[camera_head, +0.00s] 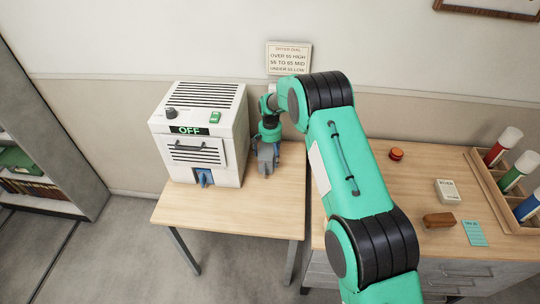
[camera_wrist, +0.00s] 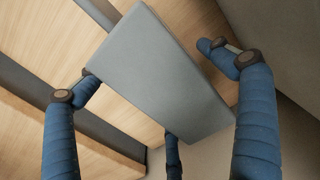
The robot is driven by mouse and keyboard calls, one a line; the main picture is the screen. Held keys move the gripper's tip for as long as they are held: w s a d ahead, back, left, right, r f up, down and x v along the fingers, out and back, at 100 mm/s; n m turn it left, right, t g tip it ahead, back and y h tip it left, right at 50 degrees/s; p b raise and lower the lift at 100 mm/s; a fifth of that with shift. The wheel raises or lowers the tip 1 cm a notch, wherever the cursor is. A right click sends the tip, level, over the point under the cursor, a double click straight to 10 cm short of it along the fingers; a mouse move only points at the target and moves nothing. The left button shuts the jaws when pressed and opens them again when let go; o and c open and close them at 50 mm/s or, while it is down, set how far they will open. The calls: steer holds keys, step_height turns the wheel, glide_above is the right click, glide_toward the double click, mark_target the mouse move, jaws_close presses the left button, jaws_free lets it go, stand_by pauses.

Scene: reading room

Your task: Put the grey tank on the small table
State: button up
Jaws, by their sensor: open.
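The grey tank (camera_wrist: 160,75) is a plain grey block that fills the middle of the wrist view. In the head view a small grey shape (camera_head: 267,158), probably the tank, shows below my wrist, just right of the white machine. My gripper (camera_wrist: 148,66) has blue fingers spread around the tank, with gaps visible on the left and right. Whether any finger touches it I cannot tell. In the head view my gripper (camera_head: 266,140) is partly hidden by its own wrist. The small table (camera_head: 230,219) has a light wood top and dark legs. The tank appears over or on its right side.
A white machine (camera_head: 236,150) reading OFF stands on the small table, with a blue part (camera_head: 203,178) in its low front opening. A wooden desk (camera_head: 400,205) on the right holds a rack of tubes (camera_head: 487,190), a red disc and small items. A shelf stands left.

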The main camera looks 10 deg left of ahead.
step_height(320, 180, up, 12)
steer(key=shift+r+p, duration=0.1)
steer(key=shift+p, duration=1.05)
steer(key=shift+d+r, duration=0.1)
